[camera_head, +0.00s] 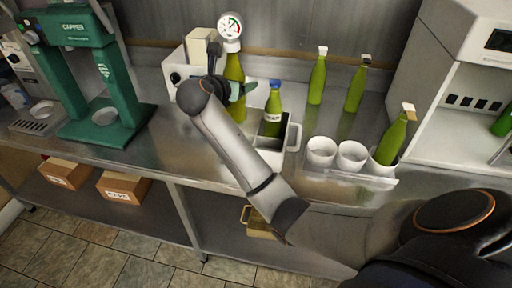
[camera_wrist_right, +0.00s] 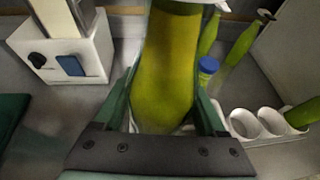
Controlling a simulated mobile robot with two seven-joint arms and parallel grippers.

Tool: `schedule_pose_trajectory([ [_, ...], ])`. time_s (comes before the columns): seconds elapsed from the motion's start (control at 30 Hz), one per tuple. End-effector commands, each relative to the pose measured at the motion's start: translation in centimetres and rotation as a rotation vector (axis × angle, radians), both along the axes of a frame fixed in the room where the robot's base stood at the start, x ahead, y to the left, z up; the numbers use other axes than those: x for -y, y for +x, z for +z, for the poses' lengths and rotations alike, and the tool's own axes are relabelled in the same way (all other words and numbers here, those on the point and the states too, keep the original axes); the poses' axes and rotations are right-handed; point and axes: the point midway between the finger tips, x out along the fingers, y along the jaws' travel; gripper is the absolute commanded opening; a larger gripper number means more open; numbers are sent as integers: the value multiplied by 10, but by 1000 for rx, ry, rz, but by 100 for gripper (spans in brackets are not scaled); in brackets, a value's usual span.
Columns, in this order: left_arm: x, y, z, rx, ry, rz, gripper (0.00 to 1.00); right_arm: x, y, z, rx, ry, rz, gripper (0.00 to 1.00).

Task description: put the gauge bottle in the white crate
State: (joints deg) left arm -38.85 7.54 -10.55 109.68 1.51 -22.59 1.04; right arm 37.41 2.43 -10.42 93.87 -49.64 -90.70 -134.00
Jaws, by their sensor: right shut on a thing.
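The gauge bottle (camera_head: 235,72) is olive green with a round white dial on top. It stands upright in the head view, left of the white crate. My right gripper (camera_head: 236,90) is shut on it. In the right wrist view the bottle (camera_wrist_right: 166,70) fills the space between the fingers (camera_wrist_right: 166,110). I cannot tell whether its base touches the counter. The white crate (camera_head: 294,137) has a dark inside and a green bottle with a blue cap (camera_head: 273,105) in it. My left gripper is out of view.
A white holder with three cups (camera_head: 351,156) stands right of the crate; a tilted green bottle (camera_head: 391,140) is in its right cup. Two green bottles (camera_head: 318,80) (camera_head: 355,90) stand behind. A white box (camera_head: 172,80) and the green capper (camera_head: 100,75) are at left.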

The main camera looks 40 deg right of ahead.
Motion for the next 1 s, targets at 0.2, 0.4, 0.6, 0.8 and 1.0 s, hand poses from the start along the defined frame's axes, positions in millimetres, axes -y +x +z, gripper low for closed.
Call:
schedule_pose_trajectory([
  [0.2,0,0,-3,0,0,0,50,1,-4,-31,6,-3,-67,0],
  [0.4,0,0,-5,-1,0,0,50,1,-5,-63,5,-6,-73,0],
  [0.6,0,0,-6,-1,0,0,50,1,-5,-80,10,-5,-73,0],
  [0.8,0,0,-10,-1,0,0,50,1,-5,-110,7,-6,-72,0],
  [1.0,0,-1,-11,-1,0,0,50,1,-5,-126,11,-5,-71,0],
])
